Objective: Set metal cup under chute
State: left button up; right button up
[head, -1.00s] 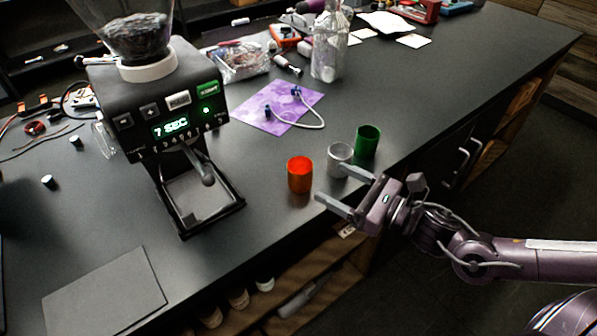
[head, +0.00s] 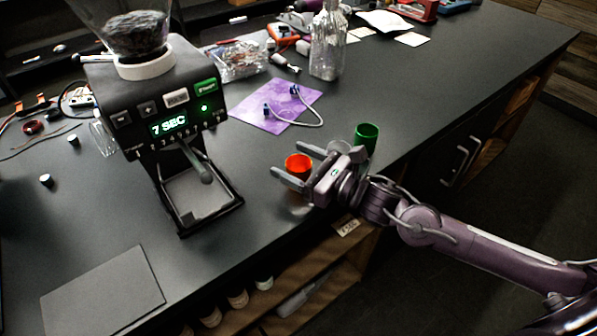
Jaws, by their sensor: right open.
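The metal cup (head: 337,145) stands on the black counter between an orange cup (head: 298,162) and a green cup (head: 367,138). It is mostly hidden behind my right gripper. My right gripper (head: 288,160) is open, its fingers pointing left. In the picture the orange cup's rim shows between the fingers; I cannot tell whether they touch it. The coffee grinder (head: 158,100) stands at the left, with its chute (head: 198,165) above a grey tray (head: 208,208) that has no cup on it. My left gripper is not in view.
A purple cloth (head: 262,108) with a white cable lies behind the cups. A glass bottle (head: 328,48) stands farther back. A dark flat pad (head: 103,292) lies at the front left. The counter between the grinder and the orange cup is clear.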

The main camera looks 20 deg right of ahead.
jog(key=shift+w+a, duration=0.4)
jog(key=shift+w, duration=0.05)
jog(key=c, duration=1.1)
jog(key=shift+r, duration=0.1)
jog(key=shift+c, duration=0.3)
